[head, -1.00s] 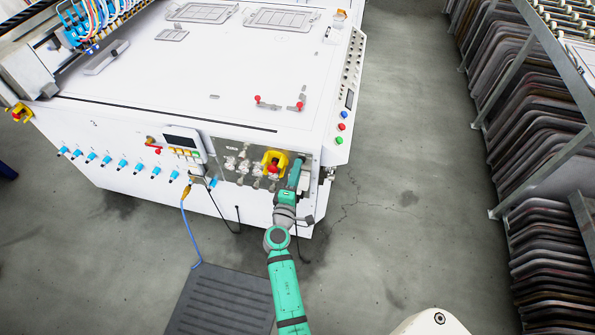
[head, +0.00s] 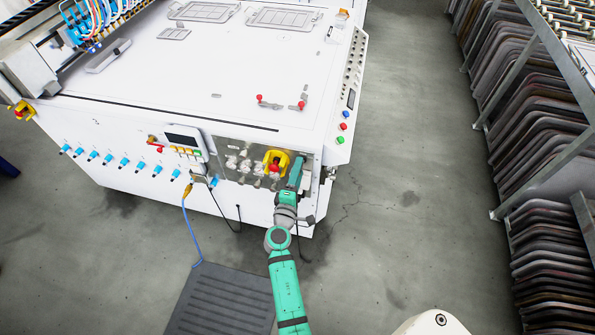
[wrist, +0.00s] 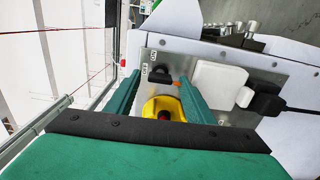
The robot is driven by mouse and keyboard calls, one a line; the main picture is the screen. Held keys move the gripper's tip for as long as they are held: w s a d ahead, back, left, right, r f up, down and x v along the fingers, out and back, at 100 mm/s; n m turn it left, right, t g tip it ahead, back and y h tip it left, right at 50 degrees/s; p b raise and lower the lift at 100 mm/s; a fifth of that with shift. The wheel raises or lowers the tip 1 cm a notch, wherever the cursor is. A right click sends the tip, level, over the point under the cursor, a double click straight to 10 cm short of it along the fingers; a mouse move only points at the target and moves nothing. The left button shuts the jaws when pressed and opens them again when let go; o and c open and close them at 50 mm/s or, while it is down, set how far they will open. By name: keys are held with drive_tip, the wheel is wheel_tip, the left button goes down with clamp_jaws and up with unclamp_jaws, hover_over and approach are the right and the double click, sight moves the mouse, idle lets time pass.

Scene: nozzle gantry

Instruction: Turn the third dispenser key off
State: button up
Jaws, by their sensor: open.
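A metal control panel (head: 232,150) is on the near face of the white machine. Several silver keys or knobs (head: 243,163) sit on it; which one is the third dispenser key I cannot tell. My gripper (head: 296,170) is at the panel's right end, right of a yellow-and-red emergency stop (head: 274,162). In the wrist view my gripper (wrist: 157,88) is open. A black rotary switch (wrist: 159,75) with ON and OFF labels shows between the fingers, with the emergency stop (wrist: 163,109) nearer. Contact is not visible. Silver cylindrical fittings (wrist: 238,31) stand at upper right.
A white socket box with a black plug (wrist: 268,103) lies right of the fingers. A row of blue-tipped fittings (head: 108,158) runs along the machine front. A blue cable (head: 188,222) hangs to the floor, near a grey mat (head: 218,300). A rack (head: 540,130) stands at right.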

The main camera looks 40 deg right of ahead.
drive_tip(key=v, duration=1)
drive_tip(key=shift+s+a, duration=0.25)
drive_tip(key=s+a+f+m+t+y, duration=0.1)
drive_tip(key=s+a+f+y, duration=0.3)
drive_tip(key=s+a, duration=0.45)
drive_tip(key=s+a+f+m+t+y, duration=0.1)
drive_tip(key=s+a+f+y, duration=0.2)
drive_tip(key=s+a+y, duration=0.5)
drive_tip(key=s+a+r+m+t+y, duration=0.1)
drive_tip(key=s+a+r+m, duration=0.5)
drive_tip(key=s+a+r, duration=0.5)
wheel_tip(320, 180, up, 3)
drive_tip(key=s, duration=0.2)
drive_tip(key=shift+s+a+r+t+y, duration=0.2)
drive_tip(key=shift+s+t+y, duration=0.1)
drive_tip(key=shift+t+y, duration=0.1)
